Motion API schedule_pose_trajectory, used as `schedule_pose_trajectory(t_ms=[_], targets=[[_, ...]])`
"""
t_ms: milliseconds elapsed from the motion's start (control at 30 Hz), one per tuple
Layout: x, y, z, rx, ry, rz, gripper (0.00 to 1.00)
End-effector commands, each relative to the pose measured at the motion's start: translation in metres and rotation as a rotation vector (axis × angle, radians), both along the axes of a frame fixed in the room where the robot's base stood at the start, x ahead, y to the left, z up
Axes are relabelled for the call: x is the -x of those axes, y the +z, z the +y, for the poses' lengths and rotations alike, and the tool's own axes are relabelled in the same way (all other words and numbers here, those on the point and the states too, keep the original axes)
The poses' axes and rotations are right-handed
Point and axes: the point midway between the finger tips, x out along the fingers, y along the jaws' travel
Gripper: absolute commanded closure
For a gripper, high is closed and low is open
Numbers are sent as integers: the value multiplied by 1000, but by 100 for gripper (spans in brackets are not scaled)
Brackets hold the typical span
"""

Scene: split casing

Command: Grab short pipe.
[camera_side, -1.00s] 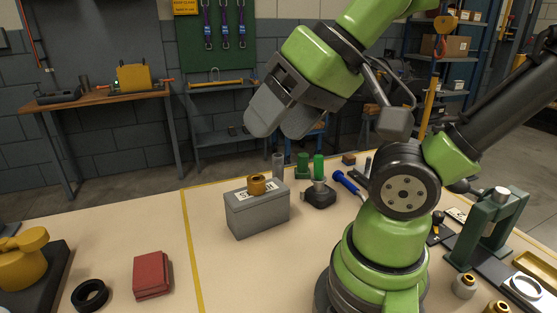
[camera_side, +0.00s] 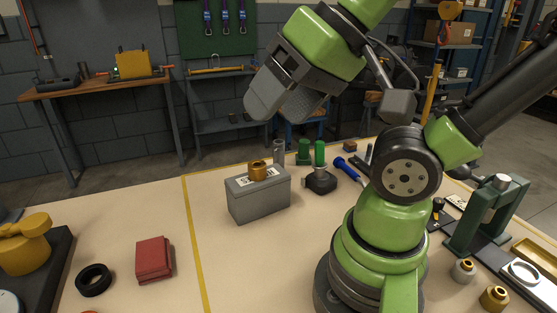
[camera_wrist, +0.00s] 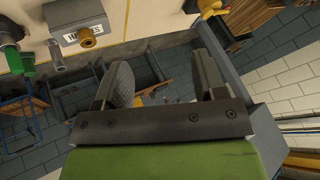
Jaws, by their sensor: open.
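A short grey tube (camera_side: 279,151), which looks like the short pipe, stands upright on the table behind the grey box in the side view. In the wrist view the grey tube (camera_wrist: 56,55) is at the upper left, beside the box. My gripper (camera_side: 276,107) is raised in the air above the box and tube, clearly apart from them. In the wrist view my gripper (camera_wrist: 165,78) is open, with nothing between its fingers. The tube's lower part is partly hidden by the box in the side view.
A red box (camera_side: 153,259) and a black ring (camera_side: 93,280) lie left of the yellow line.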

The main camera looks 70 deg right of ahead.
Motion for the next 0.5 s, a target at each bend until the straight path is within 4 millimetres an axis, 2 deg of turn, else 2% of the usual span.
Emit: schedule_pose_trajectory(t_ms=[167, 267, 367, 500], targets=[[-4, 1, -2, -17, -34, 9, 36], [-18, 2, -9, -90, -178, 45, 36], [-45, 1, -28, -229, -457, 102, 36], [-89, -9, -74, -485, -963, 166, 36]])
